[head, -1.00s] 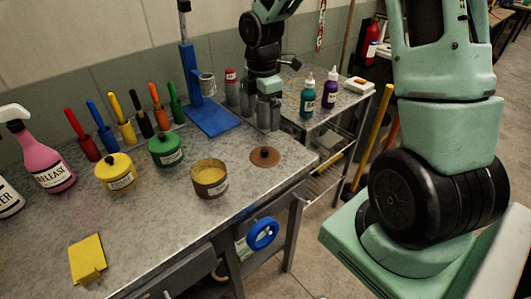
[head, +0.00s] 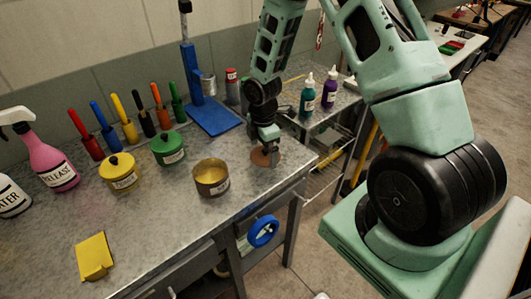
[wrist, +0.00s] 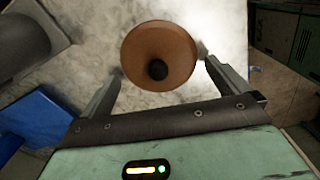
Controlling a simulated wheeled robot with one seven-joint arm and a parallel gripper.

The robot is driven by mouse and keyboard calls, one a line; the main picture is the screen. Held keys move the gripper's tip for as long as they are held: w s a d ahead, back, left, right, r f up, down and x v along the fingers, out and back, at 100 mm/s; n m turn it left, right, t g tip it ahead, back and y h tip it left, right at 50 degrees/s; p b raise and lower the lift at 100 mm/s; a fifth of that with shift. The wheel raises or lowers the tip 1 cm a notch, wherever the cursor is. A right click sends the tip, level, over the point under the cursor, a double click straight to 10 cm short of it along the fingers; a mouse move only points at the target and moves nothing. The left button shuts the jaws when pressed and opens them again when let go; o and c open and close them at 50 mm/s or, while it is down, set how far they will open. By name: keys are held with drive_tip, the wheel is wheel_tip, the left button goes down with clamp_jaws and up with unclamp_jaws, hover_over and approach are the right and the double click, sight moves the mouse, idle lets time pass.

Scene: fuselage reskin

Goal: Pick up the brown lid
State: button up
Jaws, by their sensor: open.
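The brown lid (head: 262,157) lies flat on the metal bench near its right front edge, partly hidden by my gripper in the head view. In the wrist view the brown lid (wrist: 160,55) is a round disc with a dark knob at its middle. My gripper (head: 268,143) is over the lid. In the wrist view its two fingers (wrist: 160,62) are apart, one on each side of the lid, with nothing held. I cannot tell how far the fingertips are above the bench.
An open brown pot (head: 211,178) stands left of the lid. A green pot (head: 168,149) and a yellow pot (head: 119,172) stand farther left. A blue stand (head: 215,118) is behind. A blue tape roll (head: 263,231) hangs at the bench front. The bench's front middle is clear.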

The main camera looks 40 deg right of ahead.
drive_tip(key=shift+f, duration=0.2)
drive_tip(key=c, duration=0.8)
